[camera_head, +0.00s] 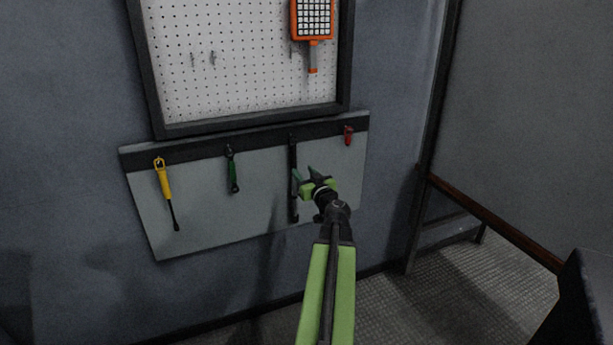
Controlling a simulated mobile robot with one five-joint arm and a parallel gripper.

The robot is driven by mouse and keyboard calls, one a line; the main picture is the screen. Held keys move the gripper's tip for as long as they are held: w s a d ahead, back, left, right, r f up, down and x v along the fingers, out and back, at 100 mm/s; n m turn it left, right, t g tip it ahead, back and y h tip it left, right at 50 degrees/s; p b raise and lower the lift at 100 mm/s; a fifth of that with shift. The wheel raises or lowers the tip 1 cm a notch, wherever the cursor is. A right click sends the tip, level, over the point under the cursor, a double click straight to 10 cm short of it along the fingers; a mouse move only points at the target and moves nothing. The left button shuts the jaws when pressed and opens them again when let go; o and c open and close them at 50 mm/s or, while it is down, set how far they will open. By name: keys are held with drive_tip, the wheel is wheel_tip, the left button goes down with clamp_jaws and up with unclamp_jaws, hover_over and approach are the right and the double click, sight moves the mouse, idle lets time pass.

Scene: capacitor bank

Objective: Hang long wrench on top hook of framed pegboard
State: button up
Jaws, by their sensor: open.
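The framed pegboard (240,85) is a white perforated board in a dark frame on the wall. Small hooks (203,59) show on its left part; its upper edge is out of view. A long dark wrench (293,160) hangs upright on the grey panel below, on the dark strip. My gripper (304,181) is open, with its green jaws close to the wrench's middle, just right of it in the picture. I cannot tell whether a jaw touches the wrench.
An orange device (312,20) hangs on the pegboard's right. A brown rail (495,227) and a dark box (580,305) stand at right.

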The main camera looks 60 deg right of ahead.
sight(295, 160)
drive_tip(key=x, duration=0.9)
clamp_jaws()
idle(0.9)
drive_tip(key=shift+s+a+r+p, duration=0.1)
drive_tip(key=shift+a+r+p, duration=0.05)
drive_tip(key=shift+r+p, duration=0.3)
